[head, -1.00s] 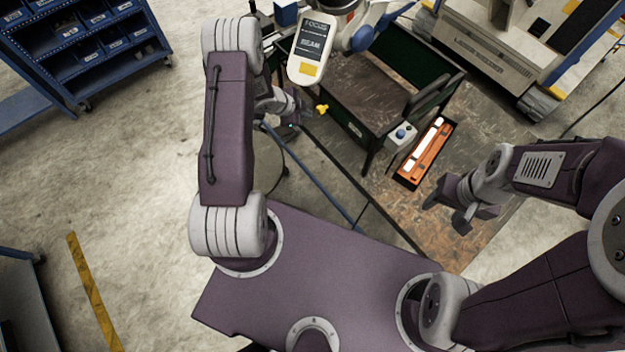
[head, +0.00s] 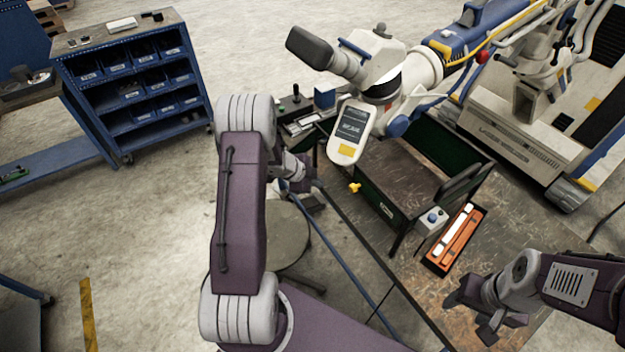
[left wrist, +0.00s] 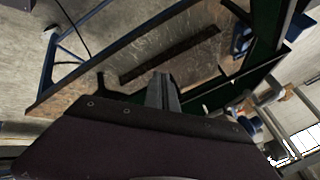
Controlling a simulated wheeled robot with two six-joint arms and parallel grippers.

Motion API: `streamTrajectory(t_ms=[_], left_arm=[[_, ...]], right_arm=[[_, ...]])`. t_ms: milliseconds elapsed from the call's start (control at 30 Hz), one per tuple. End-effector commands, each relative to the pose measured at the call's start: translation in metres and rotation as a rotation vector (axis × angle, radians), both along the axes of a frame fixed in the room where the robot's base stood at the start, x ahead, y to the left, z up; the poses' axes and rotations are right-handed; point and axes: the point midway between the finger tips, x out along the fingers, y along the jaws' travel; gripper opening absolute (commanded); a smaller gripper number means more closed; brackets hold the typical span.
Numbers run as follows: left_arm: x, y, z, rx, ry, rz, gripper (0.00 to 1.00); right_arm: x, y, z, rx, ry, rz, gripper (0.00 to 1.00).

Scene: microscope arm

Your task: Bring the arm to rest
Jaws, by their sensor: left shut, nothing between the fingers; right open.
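The microscope head (head: 385,75) hangs above the bench at the top middle of the head view, with a dark eyepiece to its left. A white handset with a dark screen (head: 353,126) and a yellow label hangs below it. The white and blue microscope arm (head: 450,50) runs right toward its wheeled stand (head: 530,125). My left gripper (head: 314,200) is low beside the bench's left edge, apart from the microscope, partly hidden by my arm. Its fingers show shut and empty in the left wrist view (left wrist: 163,92). My right gripper (head: 474,314) is open and empty over the bench's right front.
A dark green box-like frame (head: 400,215) stands on the bench (head: 420,300) under the microscope, with a yellow knob at its left. An orange tray (head: 437,262) lies to its right. A round stool (head: 285,240) is beside the bench. A blue bin rack (head: 150,95) stands far left.

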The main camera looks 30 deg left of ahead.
Motion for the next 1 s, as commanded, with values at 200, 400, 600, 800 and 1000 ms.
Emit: streamTrajectory(t_ms=[200,400,600,800,1000], left_arm=[[-0.005,0.012,0.016,0.001,0.001,0.002,0.0],[-0.005,0.012,0.016,0.0,0.002,0.002,0.0],[0.001,0.009,0.013,0.014,-0.002,0.085,0.0],[-0.042,-0.011,-0.001,0.011,0.104,0.619,0.0],[-0.169,-0.075,-0.033,-0.117,0.413,1.057,0.0]], right_arm=[[0.0,0.0,0.004,0.0,0.0,0.0,0.55],[0.0,0.0,0.003,0.0,0.0,0.0,0.55],[0.0,0.0,-0.014,0.0,0.0,0.0,0.55],[-0.001,0.0,-0.084,0.0,0.001,0.0,0.55],[-0.001,0.001,-0.129,0.0,0.001,0.0,0.55]])
